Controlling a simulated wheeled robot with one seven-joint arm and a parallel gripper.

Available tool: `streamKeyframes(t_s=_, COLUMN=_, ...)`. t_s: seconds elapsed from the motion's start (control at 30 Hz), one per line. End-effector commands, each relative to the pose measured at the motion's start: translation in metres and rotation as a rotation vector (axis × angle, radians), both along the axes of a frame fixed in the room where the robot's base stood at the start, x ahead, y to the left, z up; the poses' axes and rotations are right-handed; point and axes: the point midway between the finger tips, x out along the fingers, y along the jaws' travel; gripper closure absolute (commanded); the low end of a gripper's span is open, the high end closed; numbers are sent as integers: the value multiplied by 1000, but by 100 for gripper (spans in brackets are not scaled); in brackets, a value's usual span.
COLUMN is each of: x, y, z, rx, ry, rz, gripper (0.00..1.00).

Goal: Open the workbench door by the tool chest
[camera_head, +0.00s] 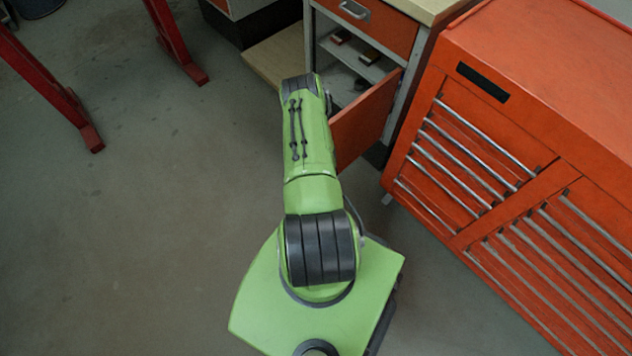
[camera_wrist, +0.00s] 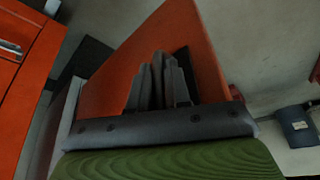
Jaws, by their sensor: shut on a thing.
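The workbench door (camera_head: 365,120) is an orange panel below the orange drawer, left of the tool chest. It stands partly open, swung out from the cabinet, and the shelves inside show. In the wrist view the door (camera_wrist: 120,82) rises behind my gripper (camera_wrist: 160,78). The grey fingers are close together against the door's face, shut on its handle, which they mostly hide. In the head view my green arm reaches up to the door's left edge and hides the gripper.
The red tool chest (camera_head: 545,100) with several long drawer handles stands close at the right. An orange drawer (camera_head: 375,22) sits above the opening. Red stand legs (camera_head: 172,40) are at the upper left. Grey floor (camera_head: 140,220) is clear at the left. A blue bin (camera_wrist: 298,127) shows in the wrist view.

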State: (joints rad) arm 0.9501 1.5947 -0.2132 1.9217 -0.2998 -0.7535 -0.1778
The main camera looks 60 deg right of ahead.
Motion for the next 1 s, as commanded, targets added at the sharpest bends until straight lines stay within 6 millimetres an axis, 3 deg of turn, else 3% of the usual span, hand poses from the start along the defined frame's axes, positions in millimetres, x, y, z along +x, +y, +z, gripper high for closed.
streamKeyframes(t_s=0.43, x=-2, y=-3, z=1, rx=-6, ry=3, rz=-3, gripper=100)
streamKeyframes(t_s=0.47, x=-2, y=-3, z=1, rx=-7, ry=3, rz=-3, gripper=81)
streamKeyframes(t_s=0.6, x=-1, y=-3, z=1, rx=-6, ry=2, rz=-2, gripper=62)
streamKeyframes(t_s=0.87, x=-1, y=-2, z=1, rx=-4, ry=1, rz=-2, gripper=62)
streamKeyframes(t_s=1.0, x=-5, y=4, z=20, rx=-1, ry=2, rz=-3, gripper=62)
